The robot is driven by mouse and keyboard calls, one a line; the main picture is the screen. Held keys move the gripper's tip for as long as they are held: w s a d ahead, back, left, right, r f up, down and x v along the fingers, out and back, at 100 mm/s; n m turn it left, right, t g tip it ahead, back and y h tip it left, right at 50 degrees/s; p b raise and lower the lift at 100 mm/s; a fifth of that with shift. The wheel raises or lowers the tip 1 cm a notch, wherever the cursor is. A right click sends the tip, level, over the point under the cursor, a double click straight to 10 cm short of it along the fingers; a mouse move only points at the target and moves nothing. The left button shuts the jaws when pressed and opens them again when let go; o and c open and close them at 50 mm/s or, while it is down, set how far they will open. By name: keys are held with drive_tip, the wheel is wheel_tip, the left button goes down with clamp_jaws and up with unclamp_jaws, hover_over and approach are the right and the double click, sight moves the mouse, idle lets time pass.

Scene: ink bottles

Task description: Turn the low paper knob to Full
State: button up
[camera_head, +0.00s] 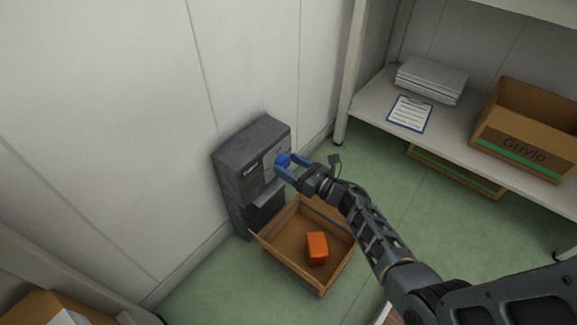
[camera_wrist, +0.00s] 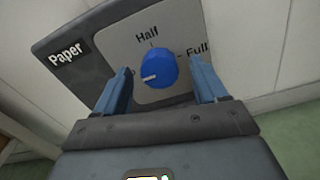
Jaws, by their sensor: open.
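The blue paper knob (camera_wrist: 160,66) sits on a light dial plate in the wrist view. "Half" is printed above it and "Full" to its right. The knob's white pointer mark is toward the left, away from both words. A "Paper" label (camera_wrist: 66,54) is on the dark panel to the left. The knob (camera_head: 283,159) also shows small on the front of the dark grey machine (camera_head: 238,180) in the head view. My gripper (camera_head: 286,168) is open, with one finger on each side of the knob. Contact cannot be told.
An open cardboard box (camera_head: 283,262) with an orange block (camera_head: 317,248) inside stands on the green floor below my arm. A shelf at the right holds a paper stack (camera_head: 431,80), a clipboard (camera_head: 410,114) and a "Grivlo" box (camera_head: 524,147). The wall is close behind the machine.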

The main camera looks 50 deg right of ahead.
drive_tip(key=shift+w, duration=0.6)
drive_tip(key=c, duration=1.1)
